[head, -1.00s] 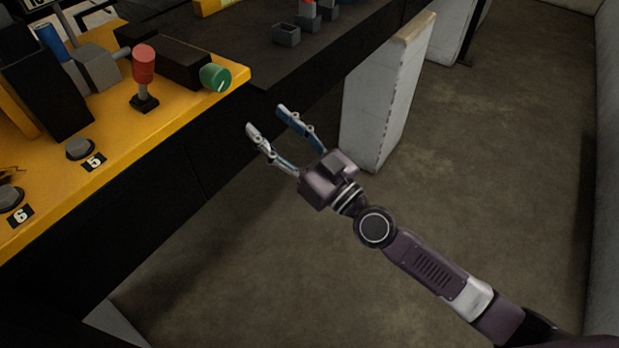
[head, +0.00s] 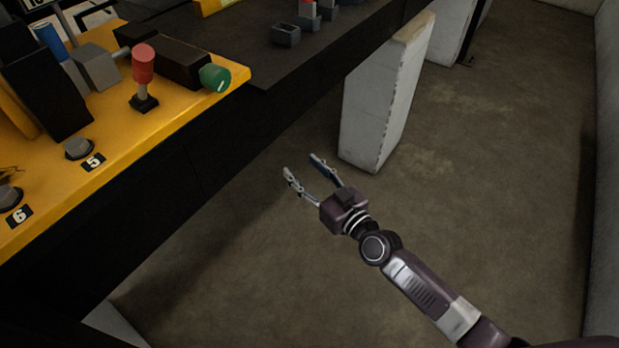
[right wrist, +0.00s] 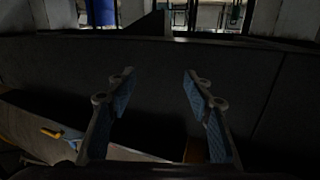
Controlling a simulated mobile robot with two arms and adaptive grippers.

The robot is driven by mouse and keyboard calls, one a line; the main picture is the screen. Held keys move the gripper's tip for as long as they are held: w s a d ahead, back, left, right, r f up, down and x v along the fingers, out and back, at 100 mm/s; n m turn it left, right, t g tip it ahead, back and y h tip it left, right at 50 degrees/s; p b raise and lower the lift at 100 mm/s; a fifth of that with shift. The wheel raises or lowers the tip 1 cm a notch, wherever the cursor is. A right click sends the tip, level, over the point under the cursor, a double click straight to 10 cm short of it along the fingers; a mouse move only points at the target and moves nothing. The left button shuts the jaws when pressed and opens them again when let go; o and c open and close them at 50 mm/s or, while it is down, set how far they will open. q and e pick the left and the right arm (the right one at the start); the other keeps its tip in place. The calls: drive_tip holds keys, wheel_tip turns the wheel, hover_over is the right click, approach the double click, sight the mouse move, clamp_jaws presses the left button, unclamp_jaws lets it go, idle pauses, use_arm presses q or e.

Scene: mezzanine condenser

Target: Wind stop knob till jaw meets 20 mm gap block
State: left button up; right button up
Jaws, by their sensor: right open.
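The green knob (head: 215,78) with a white mark sits at the end of a black housing (head: 165,60) on the yellow bench top, near its right corner. I take it for the stop knob. A grey block (head: 96,67) stands left of the housing; I cannot tell whether it is the jaw or the gap block. My right gripper (head: 303,164) is open and empty, off the bench edge, below and right of the knob. In the right wrist view its two blue-padded fingers (right wrist: 157,90) stand apart with nothing between them. My left gripper is not in view.
A red-handled lever (head: 143,65) stands beside the knob on the yellow bench (head: 150,127). Grey buttons marked 5 (head: 79,148) and 6 (head: 8,197) lie nearer. A dark bench (head: 320,45) adjoins behind. A white panel (head: 385,95) stands on the floor; the floor right of it is clear.

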drive_tip(key=f, duration=0.1)
drive_tip(key=d+f, duration=0.1)
drive_tip(key=f, duration=0.1)
drive_tip(key=shift+h, duration=0.3)
